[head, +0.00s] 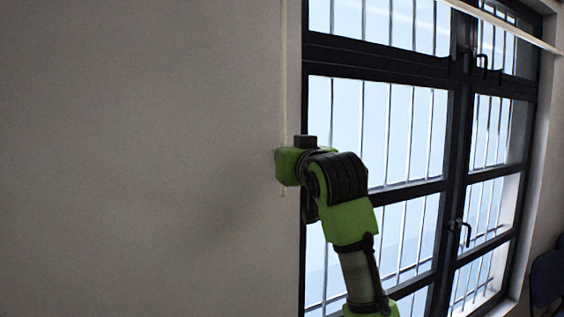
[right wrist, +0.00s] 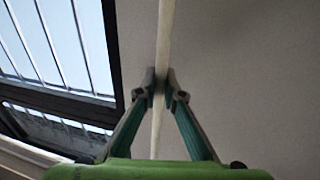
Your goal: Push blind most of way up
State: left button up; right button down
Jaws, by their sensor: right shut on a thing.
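A thin pale vertical rod or cord (head: 284,80) hangs beside the window's left edge in the head view, with its lower end just below my right gripper (head: 288,164). In the right wrist view my right gripper (right wrist: 160,88) is shut on this rod or cord (right wrist: 165,35), which runs on above and below the fingertips. A pale slanting strip (head: 505,25), which looks like the blind's lower edge, crosses the top right of the head view. The rest of the blind is out of frame. My left gripper is not in view.
A dark-framed window (head: 378,68) with vertical bars and handles fills the right of the head view. A plain wall (head: 140,150) fills the left. A dark blue chair (head: 547,278) shows at the lower right edge.

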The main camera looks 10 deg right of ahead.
jog(key=shift+r, duration=0.15)
jog(key=c, duration=2.1)
grip_release()
jog(key=shift+c, duration=0.2)
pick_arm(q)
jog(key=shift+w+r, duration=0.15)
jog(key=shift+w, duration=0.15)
pick_arm(e)
jog(key=s+d, duration=0.2)
jog(key=s, duration=0.9)
jog(key=shift+s, duration=0.4)
